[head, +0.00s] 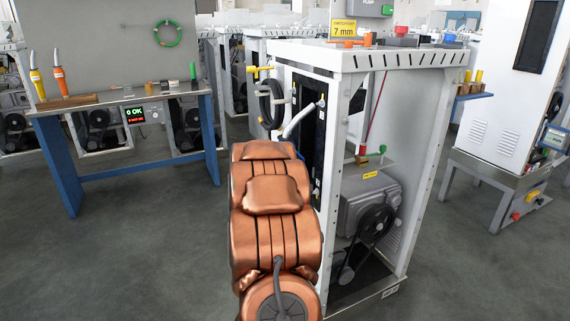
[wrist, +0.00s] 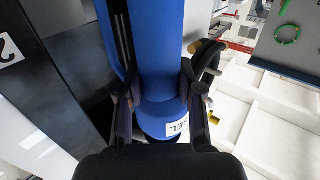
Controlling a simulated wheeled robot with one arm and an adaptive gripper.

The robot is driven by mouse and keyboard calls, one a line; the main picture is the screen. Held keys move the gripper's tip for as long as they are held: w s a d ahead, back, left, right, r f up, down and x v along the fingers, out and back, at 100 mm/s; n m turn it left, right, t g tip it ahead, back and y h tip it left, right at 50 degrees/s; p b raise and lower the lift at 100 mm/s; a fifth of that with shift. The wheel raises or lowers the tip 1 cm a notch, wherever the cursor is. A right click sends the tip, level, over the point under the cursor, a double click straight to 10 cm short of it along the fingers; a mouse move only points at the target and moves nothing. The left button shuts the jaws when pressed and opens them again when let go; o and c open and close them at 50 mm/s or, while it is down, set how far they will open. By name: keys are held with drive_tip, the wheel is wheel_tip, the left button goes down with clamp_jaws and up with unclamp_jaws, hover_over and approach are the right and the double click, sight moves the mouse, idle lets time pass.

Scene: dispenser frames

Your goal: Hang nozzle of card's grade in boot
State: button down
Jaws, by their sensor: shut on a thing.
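My gripper (wrist: 157,95) is shut on a blue nozzle (wrist: 160,60) in the wrist view. In the head view my copper arm hides the gripper and the nozzle's body. A pale grey tube (head: 299,120), seemingly the nozzle's spout, sticks out past the arm in front of the dispenser's black panel (head: 307,100). Whether it touches the panel I cannot tell. No boot or grade card can be made out clearly.
The white dispenser frame (head: 424,140) stands right of my arm, with a motor and pulley inside. A black hose (head: 270,103) hangs at its left side. A bench (head: 110,98) at left holds a yellow nozzle (head: 38,84) and an orange nozzle (head: 60,82). Open floor lies between.

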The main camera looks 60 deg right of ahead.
drive_tip(key=shift+f+b, duration=0.5)
drive_tip(key=shift+f, duration=1.05)
drive_tip(key=c, duration=0.7)
unclamp_jaws()
drive_tip(key=shift+o, duration=0.2)
drive_tip(key=shift+f, duration=0.1)
drive_tip(key=shift+a, duration=0.15)
drive_tip(key=v, duration=0.7)
drive_tip(key=shift+s+a, duration=0.1)
